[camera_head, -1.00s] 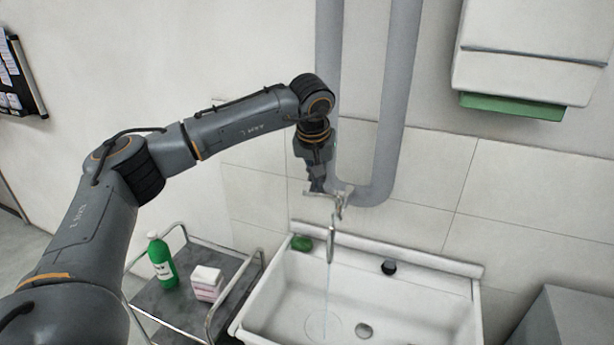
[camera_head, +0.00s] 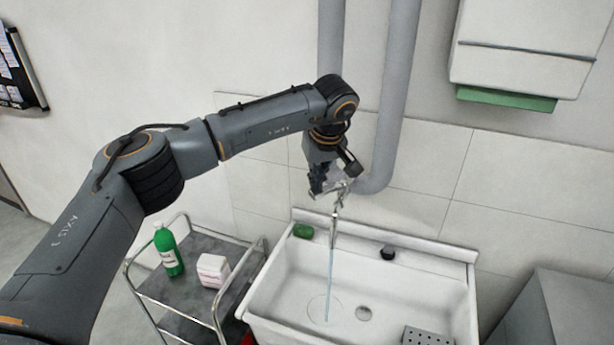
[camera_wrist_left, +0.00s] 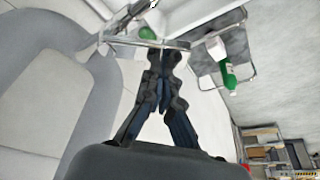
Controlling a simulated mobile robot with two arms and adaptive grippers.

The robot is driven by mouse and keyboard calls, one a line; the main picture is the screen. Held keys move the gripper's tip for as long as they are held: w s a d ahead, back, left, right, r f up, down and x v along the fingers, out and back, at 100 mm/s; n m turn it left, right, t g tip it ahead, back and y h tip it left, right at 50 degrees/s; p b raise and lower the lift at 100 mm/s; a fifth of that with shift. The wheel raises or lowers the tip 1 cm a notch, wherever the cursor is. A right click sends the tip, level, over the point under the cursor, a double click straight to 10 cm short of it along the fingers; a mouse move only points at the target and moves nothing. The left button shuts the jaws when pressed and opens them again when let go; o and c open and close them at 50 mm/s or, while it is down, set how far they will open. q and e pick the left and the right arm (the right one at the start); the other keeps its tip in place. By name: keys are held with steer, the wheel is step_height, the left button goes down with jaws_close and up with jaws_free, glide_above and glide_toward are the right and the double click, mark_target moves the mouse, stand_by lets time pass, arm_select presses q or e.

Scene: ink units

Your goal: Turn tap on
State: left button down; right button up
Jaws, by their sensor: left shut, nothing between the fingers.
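The metal tap (camera_head: 336,212) is on the wall above the white sink (camera_head: 450,292). A thin stream of water (camera_head: 329,285) runs from its spout into the basin. My left gripper (camera_head: 322,190) is at the tap's lever, pointing down, with nothing held. In the left wrist view, its dark fingers (camera_wrist_left: 163,62) are together, close to the shiny bar of the tap (camera_wrist_left: 150,42). I cannot tell whether they touch it. The fingers partly cover the tap's upper part in the head view. My right gripper is out of view.
A grey pipe (camera_head: 392,100) runs down the wall right behind the tap. A cart (camera_head: 190,297) left of the sink holds a green bottle (camera_head: 170,254) and a pale pink-white block (camera_head: 213,270). A green sponge (camera_head: 303,231) lies on the sink rim. A towel dispenser (camera_head: 530,45) hangs upper right.

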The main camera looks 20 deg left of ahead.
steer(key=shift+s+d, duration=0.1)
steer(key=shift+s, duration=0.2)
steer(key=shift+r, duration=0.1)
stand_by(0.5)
